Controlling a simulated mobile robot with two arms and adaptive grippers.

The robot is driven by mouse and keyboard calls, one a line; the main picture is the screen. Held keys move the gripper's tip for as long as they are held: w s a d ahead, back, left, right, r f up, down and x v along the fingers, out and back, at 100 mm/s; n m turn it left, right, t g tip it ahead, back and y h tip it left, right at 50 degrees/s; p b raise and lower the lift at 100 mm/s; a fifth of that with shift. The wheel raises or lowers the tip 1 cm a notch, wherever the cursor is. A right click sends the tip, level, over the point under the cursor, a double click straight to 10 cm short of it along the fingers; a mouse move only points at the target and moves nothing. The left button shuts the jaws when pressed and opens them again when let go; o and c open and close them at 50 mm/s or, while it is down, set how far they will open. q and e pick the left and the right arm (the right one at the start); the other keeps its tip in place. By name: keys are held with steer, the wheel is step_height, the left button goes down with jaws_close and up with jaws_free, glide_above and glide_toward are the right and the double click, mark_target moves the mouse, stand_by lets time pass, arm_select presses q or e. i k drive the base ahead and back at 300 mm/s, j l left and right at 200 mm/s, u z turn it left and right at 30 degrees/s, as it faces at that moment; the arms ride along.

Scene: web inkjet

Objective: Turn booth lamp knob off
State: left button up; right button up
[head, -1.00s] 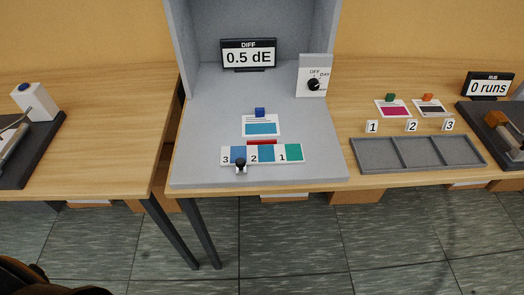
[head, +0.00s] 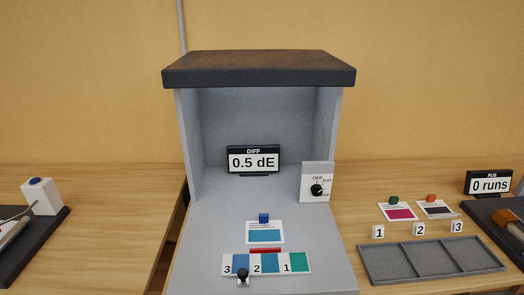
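The booth lamp knob (head: 317,190) is a black round knob with a light pointer mark, on a white upright plate (head: 318,174) at the right front of the grey booth. The plate carries labels that read OFF and DAY, and a third label at lower right that is partly hidden. The pointer seems turned to the upper right, toward DAY, but it is small. The grey booth (head: 182,130) has a dark top (head: 258,70). Neither of my grippers is in view.
Inside the booth stand a DIFF display (head: 253,160) reading 0.5 dE, a blue-knobbed card (head: 264,233) and a numbered swatch strip (head: 267,263). A three-part grey tray (head: 430,260) lies right of the booth. A white block with a blue button (head: 41,196) stands at left.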

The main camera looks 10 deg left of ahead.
mark_target(317, 190)
steer(key=k+l+z, duration=0.1)
steer(key=l+z, duration=0.15)
steer(key=l, duration=0.4)
steer(key=l+z, duration=0.25)
steer(key=l, duration=0.4)
